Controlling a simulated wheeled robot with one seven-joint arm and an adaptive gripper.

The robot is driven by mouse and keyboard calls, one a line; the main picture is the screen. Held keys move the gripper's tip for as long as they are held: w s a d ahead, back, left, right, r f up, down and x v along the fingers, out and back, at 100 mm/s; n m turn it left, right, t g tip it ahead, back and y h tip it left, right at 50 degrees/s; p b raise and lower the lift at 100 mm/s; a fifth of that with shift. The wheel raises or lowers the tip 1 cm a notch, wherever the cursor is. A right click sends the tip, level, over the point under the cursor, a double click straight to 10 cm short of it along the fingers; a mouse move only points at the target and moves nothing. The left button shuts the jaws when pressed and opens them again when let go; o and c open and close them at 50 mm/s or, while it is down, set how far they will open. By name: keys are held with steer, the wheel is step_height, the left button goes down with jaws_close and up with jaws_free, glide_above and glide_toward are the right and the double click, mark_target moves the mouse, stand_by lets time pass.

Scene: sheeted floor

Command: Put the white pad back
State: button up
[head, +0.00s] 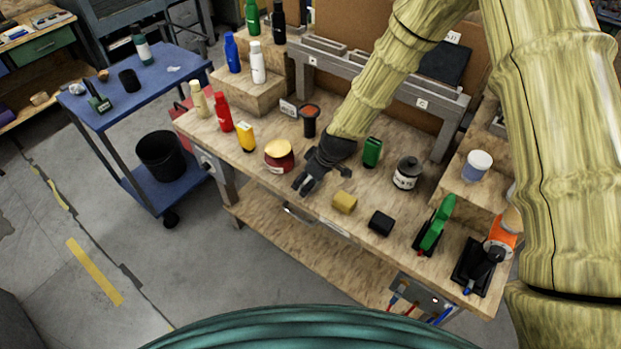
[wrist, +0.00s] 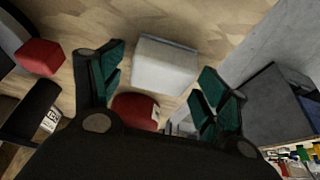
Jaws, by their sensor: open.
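A pale white block-shaped pad (wrist: 165,66) lies on the wooden top in the wrist view, ahead of and between my fingertips. My gripper (wrist: 160,85) is open, with one green-padded finger to each side of the pad's near end; I see no firm contact. In the head view my gripper (head: 307,184) is low over the workbench, between the red jar with a gold lid (head: 279,157) and a yellow block (head: 344,202). I cannot make out a white pad in the head view.
The workbench (head: 330,228) carries a black block (head: 381,222), a green canister (head: 372,152), a dark jar (head: 407,173) and a green tool (head: 436,225). A red block (wrist: 40,57) shows in the wrist view. A blue cart (head: 150,95) stands left.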

steer(key=shift+r, duration=0.1)
steer(key=b+v, duration=0.4)
steer(key=v, duration=0.7)
steer(key=shift+d+r, duration=0.15)
steer(key=shift+r, duration=0.25)
steer(key=shift+c, duration=0.4)
stand_by(0.8)
